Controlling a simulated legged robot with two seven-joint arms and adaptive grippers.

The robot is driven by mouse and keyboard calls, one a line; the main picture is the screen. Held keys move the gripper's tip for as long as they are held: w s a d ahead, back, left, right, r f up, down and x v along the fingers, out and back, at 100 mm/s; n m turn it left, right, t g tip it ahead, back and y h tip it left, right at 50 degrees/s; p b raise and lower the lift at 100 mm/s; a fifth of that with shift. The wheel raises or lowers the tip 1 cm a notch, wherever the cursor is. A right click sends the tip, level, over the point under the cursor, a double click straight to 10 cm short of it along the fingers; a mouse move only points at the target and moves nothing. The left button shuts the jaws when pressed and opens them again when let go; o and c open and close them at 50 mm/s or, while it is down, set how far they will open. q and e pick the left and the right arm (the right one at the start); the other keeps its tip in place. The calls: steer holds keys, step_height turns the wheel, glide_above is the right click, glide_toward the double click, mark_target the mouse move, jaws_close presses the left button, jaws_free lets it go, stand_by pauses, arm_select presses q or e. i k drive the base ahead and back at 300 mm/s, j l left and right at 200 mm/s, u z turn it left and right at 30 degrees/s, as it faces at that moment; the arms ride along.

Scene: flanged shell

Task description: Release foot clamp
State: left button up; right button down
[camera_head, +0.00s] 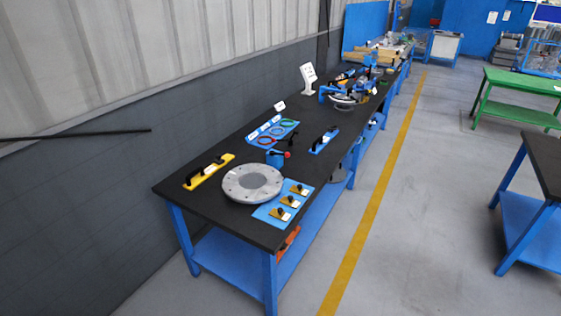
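A round grey metal flanged disc (252,183) lies flat on the near part of the black-topped workbench (215,212). Beside it, a blue plate (268,212) carries three small yellow pieces with black knobs (289,200). I cannot tell which part is the foot clamp, or whether a clamp is closed. Neither of my grippers is in view.
A yellow bar with black handle (209,171), a blue bar with black handle (324,140) and a blue tray with coloured rings (272,133) lie on the bench. The grey wall (70,190) closes the left side. Free floor (415,190) lies to the right, before another table (543,160).

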mark_target(286, 154)
steer(key=i+j, duration=0.35)
steer(key=j, duration=0.2)
steer(key=i+j, duration=0.4)
steer(key=j, duration=0.15)
steer(key=i+j, duration=0.35)
steer(key=j, duration=0.2)
